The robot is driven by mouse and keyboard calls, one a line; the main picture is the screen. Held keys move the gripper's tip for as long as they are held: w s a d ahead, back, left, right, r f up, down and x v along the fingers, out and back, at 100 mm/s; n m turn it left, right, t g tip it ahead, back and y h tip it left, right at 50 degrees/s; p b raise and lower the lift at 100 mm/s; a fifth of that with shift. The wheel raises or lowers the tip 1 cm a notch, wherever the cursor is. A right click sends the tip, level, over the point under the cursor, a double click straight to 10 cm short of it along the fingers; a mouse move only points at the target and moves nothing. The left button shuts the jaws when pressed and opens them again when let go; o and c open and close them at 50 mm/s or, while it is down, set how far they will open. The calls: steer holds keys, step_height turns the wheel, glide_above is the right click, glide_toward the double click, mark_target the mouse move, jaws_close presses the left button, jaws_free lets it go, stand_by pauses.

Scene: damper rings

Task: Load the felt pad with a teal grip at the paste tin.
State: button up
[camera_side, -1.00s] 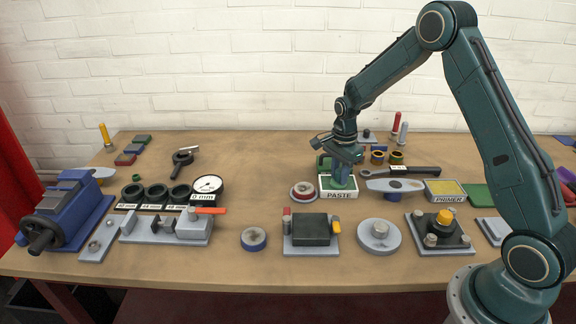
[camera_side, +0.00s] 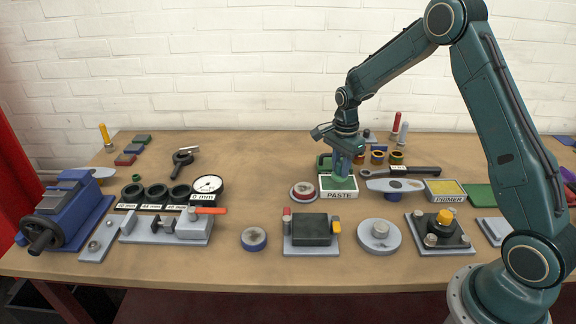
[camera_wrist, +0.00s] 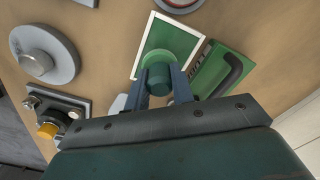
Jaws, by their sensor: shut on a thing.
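The paste tin (camera_side: 339,195) is a low white-rimmed tray labelled PASTE near the middle of the bench. Its white rim (camera_wrist: 147,40) and green filling show in the wrist view. My gripper (camera_side: 343,175) is over the tin, pointing down. It is shut on the teal grip (camera_wrist: 157,84) of the felt pad, between two blue-grey fingers. The pad's round green disc (camera_wrist: 172,65) faces the green paste inside the rim. It looks at or very near the paste; I cannot tell whether they touch.
A green plate with a dark curved handle (camera_wrist: 229,73) lies just beside the tin. A grey fixture with a dark block (camera_side: 311,230) stands in front.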

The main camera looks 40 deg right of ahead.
mark_target(341, 162)
steer(key=shift+r, duration=2.2)
steer(key=shift+a, duration=0.1)
steer(key=a+n, duration=0.2)
steer(key=shift+n, duration=0.4)
steer(key=s+a+n, duration=0.1)
steer(key=a+n, duration=1)
steer(key=n, duration=0.6)
steer(key=shift+s+a+f, duration=0.3)
